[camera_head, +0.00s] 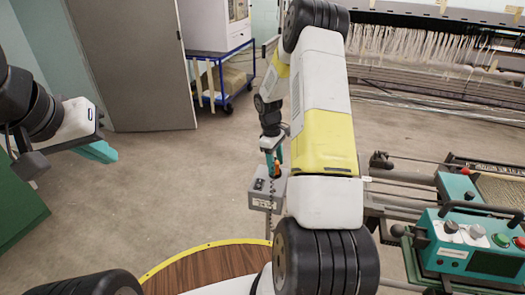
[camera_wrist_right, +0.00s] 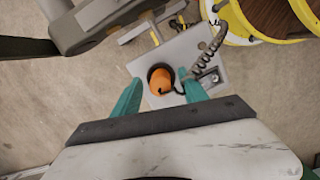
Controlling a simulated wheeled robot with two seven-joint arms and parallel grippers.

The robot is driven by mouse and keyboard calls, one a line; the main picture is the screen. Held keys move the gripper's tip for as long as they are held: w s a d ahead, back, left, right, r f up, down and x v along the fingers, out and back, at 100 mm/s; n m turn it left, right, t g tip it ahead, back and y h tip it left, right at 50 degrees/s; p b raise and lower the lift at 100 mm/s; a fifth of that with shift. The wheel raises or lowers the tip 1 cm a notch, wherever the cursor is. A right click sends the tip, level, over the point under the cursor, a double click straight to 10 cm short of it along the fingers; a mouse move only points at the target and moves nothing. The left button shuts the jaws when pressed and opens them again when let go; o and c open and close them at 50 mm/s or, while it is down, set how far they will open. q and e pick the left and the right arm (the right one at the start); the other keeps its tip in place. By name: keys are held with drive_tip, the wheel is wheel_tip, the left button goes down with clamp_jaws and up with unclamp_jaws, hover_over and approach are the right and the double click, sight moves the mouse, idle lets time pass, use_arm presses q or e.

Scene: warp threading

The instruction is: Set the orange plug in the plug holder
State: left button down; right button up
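The orange plug (camera_wrist_right: 158,82) sits in a dark round socket, the plug holder (camera_wrist_right: 153,69), on top of a grey box (camera_wrist_right: 184,50). In the head view the plug (camera_head: 277,170) is a small orange spot at the grey box (camera_head: 263,201). My right gripper (camera_wrist_right: 162,86) is over the box, its teal fingers apart on either side of the plug with gaps showing. It also shows in the head view (camera_head: 272,158). My left gripper (camera_head: 104,152) is at the far left, away from the box; its finger gap is not clear.
A dark coiled cable (camera_wrist_right: 211,43) runs by the plug. A green control panel (camera_head: 470,245) and loom machinery stand at the right. A blue cart (camera_head: 222,75) is at the back. The floor left of the box is clear.

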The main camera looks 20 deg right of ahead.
drive_tip(key=r, duration=0.5)
drive_tip(key=a+r, duration=0.1)
drive_tip(key=r, duration=0.2)
drive_tip(key=shift+w+r, duration=0.1)
drive_tip(key=shift+w, duration=0.3)
drive_tip(key=s+a+r+m+t, duration=0.1)
drive_tip(key=s+a+r, duration=0.1)
drive_tip(key=s+r, duration=0.3)
drive_tip(key=s+a+r+m+t+y, duration=0.1)
drive_tip(key=s+a+r+m+t, duration=0.15)
drive_tip(key=r, duration=0.55)
drive_tip(key=s+a+r+m, duration=0.1)
drive_tip(key=s+a+r, duration=0.15)
drive_tip(key=r, duration=0.35)
drive_tip(key=s+a+r+m+t+y, duration=0.1)
drive_tip(key=s+a+r+t, duration=0.1)
drive_tip(key=s, duration=0.6)
drive_tip(key=s+a+r+m+t+y, duration=0.1)
drive_tip(key=s+a+r, duration=0.3)
drive_tip(key=s, duration=0.4)
drive_tip(key=shift+s+m+t, duration=0.25)
drive_tip(key=shift+m+t, duration=0.3)
drive_tip(key=shift+m, duration=0.2)
drive_tip(key=c, duration=0.3)
drive_tip(key=shift+d, duration=0.1)
